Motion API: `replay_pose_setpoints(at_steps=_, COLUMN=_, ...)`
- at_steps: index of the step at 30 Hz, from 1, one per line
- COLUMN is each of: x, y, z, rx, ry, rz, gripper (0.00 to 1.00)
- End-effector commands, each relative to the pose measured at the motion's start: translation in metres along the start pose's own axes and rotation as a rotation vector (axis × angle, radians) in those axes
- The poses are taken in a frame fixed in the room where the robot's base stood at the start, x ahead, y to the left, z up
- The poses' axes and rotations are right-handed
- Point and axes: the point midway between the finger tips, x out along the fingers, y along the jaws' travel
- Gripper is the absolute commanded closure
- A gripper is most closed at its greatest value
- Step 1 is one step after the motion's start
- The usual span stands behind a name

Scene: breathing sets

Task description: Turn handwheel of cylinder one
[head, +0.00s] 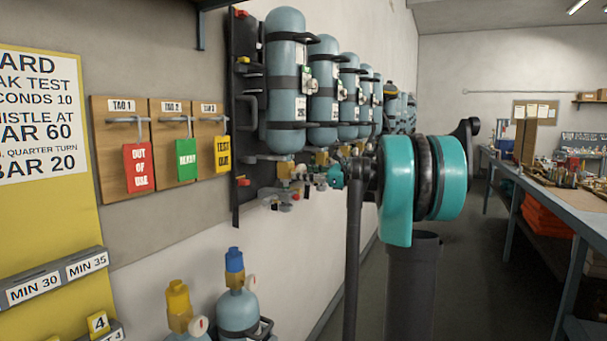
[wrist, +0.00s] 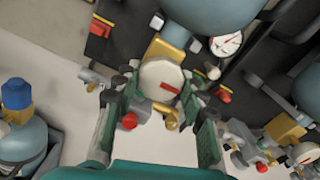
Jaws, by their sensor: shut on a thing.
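The nearest wall-mounted cylinder (head: 286,80) is blue-grey, upright and strapped to a dark backboard; its valve is below it. In the wrist view, a cylinder's rounded end (wrist: 215,12) shows at the top. Below it is a pale round handwheel (wrist: 158,76) with a red mark pointing to the right. My gripper (wrist: 163,92) has its green fingers on either side of the handwheel and is shut on it. In the head view, my gripper (head: 337,175) is at the row of valves under the cylinders; my arm partly hides that area, and I cannot tell there which valve it holds.
A gauge (wrist: 228,43) and red-tipped fittings (wrist: 130,120) are close to my fingers. Hanging tags (head: 138,168) are on the wall at left. Two cylinders (head: 238,305) stand below. A workbench (head: 560,195) runs along the right; the floor between is clear.

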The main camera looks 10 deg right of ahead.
Motion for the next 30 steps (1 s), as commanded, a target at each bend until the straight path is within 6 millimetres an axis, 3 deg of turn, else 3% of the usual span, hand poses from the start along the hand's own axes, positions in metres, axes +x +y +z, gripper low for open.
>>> replay_pose_setpoints(at_steps=30, x=-0.0002, y=-0.0018, z=0.0008, rx=-0.965, ry=0.0, rz=-0.006, gripper=0.88)
